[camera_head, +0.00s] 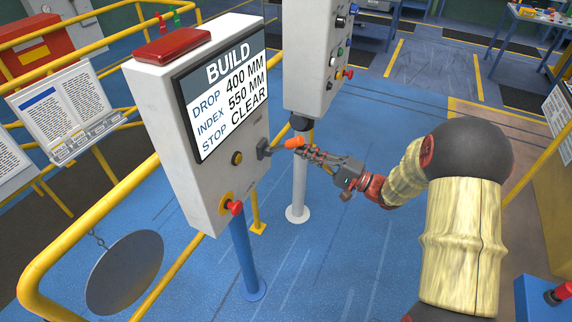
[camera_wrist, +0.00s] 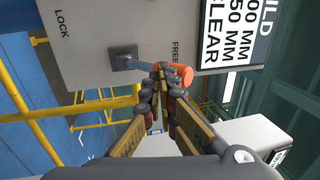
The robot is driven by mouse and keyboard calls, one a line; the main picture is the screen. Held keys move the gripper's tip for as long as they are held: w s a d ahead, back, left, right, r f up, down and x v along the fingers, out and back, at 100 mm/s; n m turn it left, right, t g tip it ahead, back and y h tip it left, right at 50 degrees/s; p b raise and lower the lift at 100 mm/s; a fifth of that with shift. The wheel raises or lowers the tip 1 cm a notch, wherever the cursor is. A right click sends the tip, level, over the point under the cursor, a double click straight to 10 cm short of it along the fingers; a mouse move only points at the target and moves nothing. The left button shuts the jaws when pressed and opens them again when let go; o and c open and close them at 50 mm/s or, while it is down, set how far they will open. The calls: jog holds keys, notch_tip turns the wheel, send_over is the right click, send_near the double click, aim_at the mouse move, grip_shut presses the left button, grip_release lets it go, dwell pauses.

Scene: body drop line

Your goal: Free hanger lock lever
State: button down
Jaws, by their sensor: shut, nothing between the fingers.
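The hanger lock lever (camera_head: 272,147) sticks out from the side of the grey BUILD panel box and has an orange knob (camera_head: 294,143). In the wrist view its square mount (camera_wrist: 124,58) lies between the printed words LOCK and FREE. The orange knob (camera_wrist: 181,74) is near the FREE word. My gripper (camera_head: 309,152) is beside the knob, with its fingers shut and empty. In the wrist view the fingertips (camera_wrist: 160,76) overlap the lever's end and hide part of it. I cannot tell whether they touch.
The BUILD panel (camera_head: 222,85) reads DROP 400 MM, INDEX 550 MM, STOP CLEAR. A red-knobbed button (camera_head: 235,207) is below the lever. A second control box (camera_head: 318,55) stands behind on a white post (camera_head: 299,185). Yellow rails (camera_head: 95,222) run at left.

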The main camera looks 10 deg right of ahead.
jog(key=b+v, duration=0.3)
jog(key=v, duration=0.3)
jog(key=shift+s+d+f, duration=0.25)
jog(key=shift+f, duration=0.2)
dwell(0.6)
dwell(0.4)
